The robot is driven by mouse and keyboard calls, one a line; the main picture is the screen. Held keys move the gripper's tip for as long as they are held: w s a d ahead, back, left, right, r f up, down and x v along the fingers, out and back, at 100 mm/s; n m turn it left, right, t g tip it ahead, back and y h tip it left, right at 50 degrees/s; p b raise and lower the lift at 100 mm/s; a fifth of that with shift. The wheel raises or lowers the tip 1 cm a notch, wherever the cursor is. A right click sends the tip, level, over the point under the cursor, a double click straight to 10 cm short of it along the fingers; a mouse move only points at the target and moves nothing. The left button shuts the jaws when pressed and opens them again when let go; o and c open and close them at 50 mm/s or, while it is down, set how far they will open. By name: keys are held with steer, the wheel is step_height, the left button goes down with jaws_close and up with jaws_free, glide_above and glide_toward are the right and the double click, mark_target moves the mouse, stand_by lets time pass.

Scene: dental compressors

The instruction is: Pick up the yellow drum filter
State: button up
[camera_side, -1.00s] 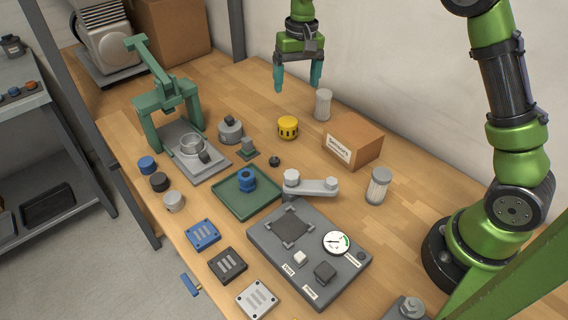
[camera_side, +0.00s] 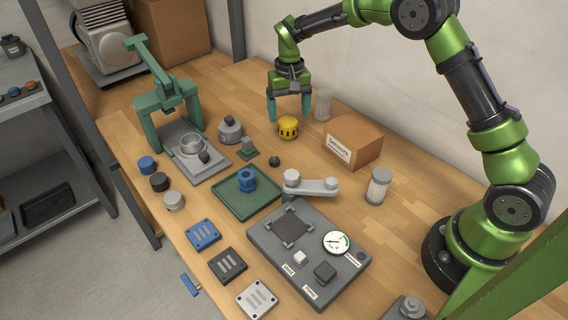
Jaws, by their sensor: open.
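The yellow drum filter (camera_side: 288,128) stands upright on the wooden bench, a short round yellow part with dark slots round its side. My gripper (camera_side: 288,117) points down with its two teal fingers apart. The fingertips appear just above and behind the filter in the picture, with nothing between them. Whether a finger touches the filter cannot be told from this view.
A pale cylindrical filter (camera_side: 322,105) stands close to the right of my gripper. The labelled cardboard box (camera_side: 353,142) is further right. A green press (camera_side: 165,100), a green tray (camera_side: 238,205) and a grey gauge panel (camera_side: 309,250) stand on the bench (camera_side: 120,138).

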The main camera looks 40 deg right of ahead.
mark_target(288, 121)
steer(key=shift+w+d+f, duration=0.1)
steer(key=shift+w+f, duration=0.1)
steer(key=shift+f, duration=1.15)
steer(key=shift+w+d+f, duration=0.1)
steer(key=shift+w+f, duration=0.1)
steer(key=shift+f, duration=1.1)
steer(key=c, duration=1.1)
